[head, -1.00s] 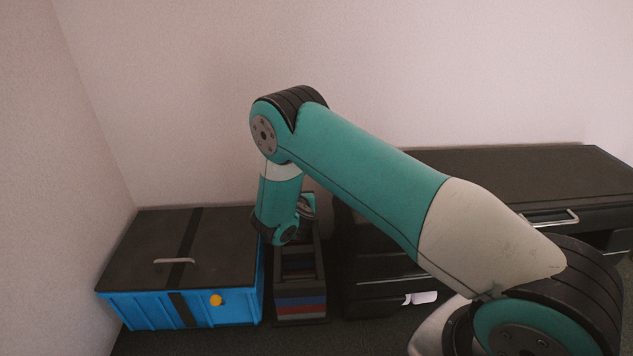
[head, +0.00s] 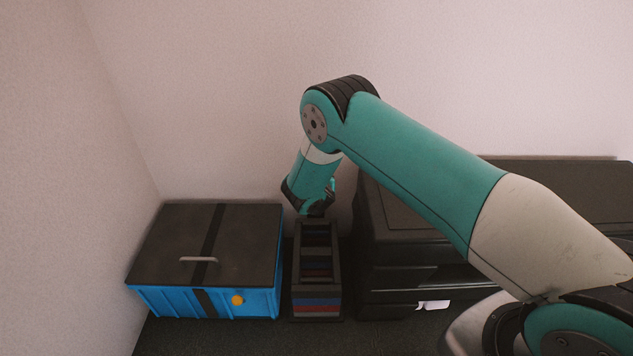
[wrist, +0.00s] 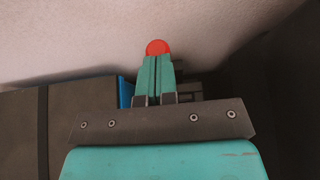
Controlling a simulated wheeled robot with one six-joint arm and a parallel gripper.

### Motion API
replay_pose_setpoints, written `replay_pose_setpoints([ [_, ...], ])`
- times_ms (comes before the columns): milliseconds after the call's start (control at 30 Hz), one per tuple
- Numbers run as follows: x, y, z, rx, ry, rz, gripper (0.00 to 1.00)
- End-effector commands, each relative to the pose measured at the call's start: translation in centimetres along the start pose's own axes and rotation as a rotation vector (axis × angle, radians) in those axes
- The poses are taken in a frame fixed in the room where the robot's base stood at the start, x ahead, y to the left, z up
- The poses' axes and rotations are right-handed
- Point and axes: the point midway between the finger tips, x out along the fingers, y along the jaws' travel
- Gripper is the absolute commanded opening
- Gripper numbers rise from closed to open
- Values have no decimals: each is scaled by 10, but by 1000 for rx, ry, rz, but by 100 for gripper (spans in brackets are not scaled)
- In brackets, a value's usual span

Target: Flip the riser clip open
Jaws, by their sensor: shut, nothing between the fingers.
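My gripper (wrist: 157,62) shows in the wrist view with its two teal fingers shut side by side and nothing between them. A round red thing (wrist: 157,47) shows just past the fingertips, against the pale wall. I cannot tell whether the fingers touch it, or whether it belongs to the riser clip. In the head view my wrist is over the back end of a narrow dark frame (head: 300,265) holding a pile of grey, blue and red plates (head: 317,307). My fingers are mostly hidden there. I cannot make out a riser clip for certain in either view.
A black drawer cabinet (head: 400,280) with a white tag (head: 433,305) stands close on the right. The wall is close behind.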

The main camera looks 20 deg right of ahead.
Motion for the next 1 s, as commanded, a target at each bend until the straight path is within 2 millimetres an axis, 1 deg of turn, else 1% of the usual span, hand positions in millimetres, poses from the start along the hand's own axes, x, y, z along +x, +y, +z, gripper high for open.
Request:
replay_pose_setpoints([
  [433, 0, 0, 1, 0, -1, 0, 0],
  [800, -8, 0, 15, 1, 0, 0, 0],
  [1000, -13, 0, 11, -1, 1, -1, 0],
])
